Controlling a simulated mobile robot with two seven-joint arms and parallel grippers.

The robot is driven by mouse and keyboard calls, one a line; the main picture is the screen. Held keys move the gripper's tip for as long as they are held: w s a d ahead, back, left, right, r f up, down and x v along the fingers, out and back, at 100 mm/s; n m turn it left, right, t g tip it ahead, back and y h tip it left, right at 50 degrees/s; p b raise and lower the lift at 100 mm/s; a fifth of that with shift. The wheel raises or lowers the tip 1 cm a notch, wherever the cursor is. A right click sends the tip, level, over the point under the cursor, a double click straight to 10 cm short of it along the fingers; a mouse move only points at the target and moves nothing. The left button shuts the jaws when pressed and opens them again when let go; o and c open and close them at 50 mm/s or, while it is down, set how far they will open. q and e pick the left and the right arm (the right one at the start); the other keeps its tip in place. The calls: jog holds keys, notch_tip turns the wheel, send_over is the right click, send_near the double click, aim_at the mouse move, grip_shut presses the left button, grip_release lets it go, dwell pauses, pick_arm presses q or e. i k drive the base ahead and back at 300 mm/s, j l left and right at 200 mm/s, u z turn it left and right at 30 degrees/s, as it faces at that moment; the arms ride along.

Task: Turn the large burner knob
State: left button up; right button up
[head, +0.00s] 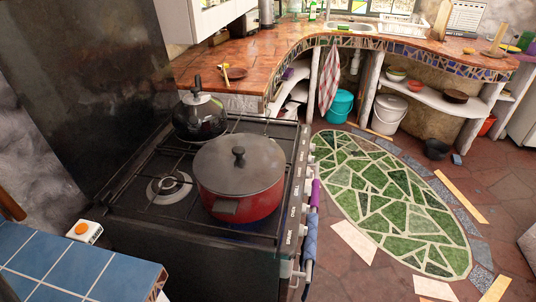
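The stove (141,205) stands at the left centre, a black gas range with its front edge facing right. Its front panel (297,190) is seen at a steep angle, with small pale marks along it. I cannot pick out the large burner knob for sure. A red pot (240,203) with a grey lid (239,164) sits on the near front burner. A dark kettle (200,117) stands on a far burner. One burner (170,187) at the near back is bare. Neither of my grippers is in view.
A purple cloth (315,193) and a blue cloth (309,238) hang at the stove's front. A blue-tiled counter (65,262) is at the lower left. The floor with a green mosaic (385,195) is open right of the stove.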

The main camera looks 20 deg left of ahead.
aim_at(307, 189)
jog(key=u, duration=0.55)
jog(key=i+l+u, duration=0.2)
jog(key=l, duration=0.15)
jog(key=l+u, duration=0.2)
jog(key=l, duration=0.15)
jog(key=i+l+u, duration=0.3)
jog(key=l, duration=0.7)
jog(key=i+l+u, duration=0.1)
jog(key=l+u, duration=0.15)
jog(key=l, duration=0.8)
jog(key=l+u, duration=0.3)
jog(key=l, duration=0.75)
jog(key=i, duration=0.05)
